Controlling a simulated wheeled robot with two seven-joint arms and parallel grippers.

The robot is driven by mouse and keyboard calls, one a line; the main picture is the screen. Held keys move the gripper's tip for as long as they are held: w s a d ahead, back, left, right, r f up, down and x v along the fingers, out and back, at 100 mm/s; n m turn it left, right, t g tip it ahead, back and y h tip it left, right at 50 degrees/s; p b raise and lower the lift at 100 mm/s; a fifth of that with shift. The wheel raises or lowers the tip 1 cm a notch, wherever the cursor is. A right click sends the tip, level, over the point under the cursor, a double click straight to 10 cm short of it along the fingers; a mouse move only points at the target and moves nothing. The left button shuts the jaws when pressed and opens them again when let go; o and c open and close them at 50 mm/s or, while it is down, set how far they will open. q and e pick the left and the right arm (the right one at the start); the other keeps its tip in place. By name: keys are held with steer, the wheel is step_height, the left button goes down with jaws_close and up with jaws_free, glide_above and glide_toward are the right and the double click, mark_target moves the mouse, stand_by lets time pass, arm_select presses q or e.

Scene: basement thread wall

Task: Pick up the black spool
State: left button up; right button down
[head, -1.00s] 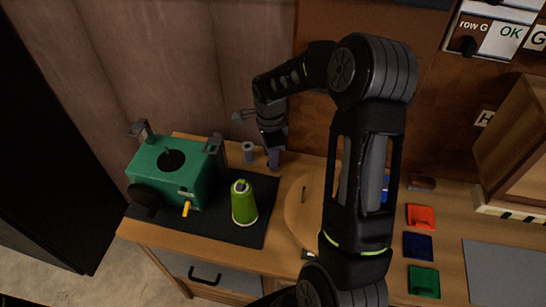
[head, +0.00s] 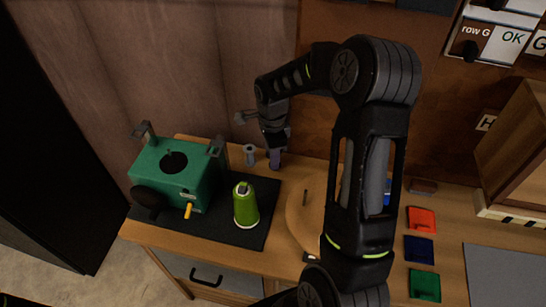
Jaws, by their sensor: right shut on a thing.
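A small black spool-like piece (head: 470,50) shows in the white rack labelled "row G" at the upper right, far from my grippers. My right gripper (head: 275,146) points down over the back edge of the workbench. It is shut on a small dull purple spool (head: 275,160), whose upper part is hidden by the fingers. I cannot tell for sure whether its bottom touches the bench. A grey spool (head: 250,154) stands just left of it, apart from the gripper. My left gripper is not in view.
A green machine box (head: 178,176) and a lime green cone of thread (head: 245,206) stand on a dark mat (head: 246,240). A round wooden board (head: 300,219) with a peg is partly behind my arm. Red, blue and green pieces lie at the right beside a grey mat (head: 505,275).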

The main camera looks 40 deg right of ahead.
step_height(320, 180, up, 9)
steer(key=p, duration=0.5)
steer(key=shift+r, duration=0.1)
stand_by(1.0)
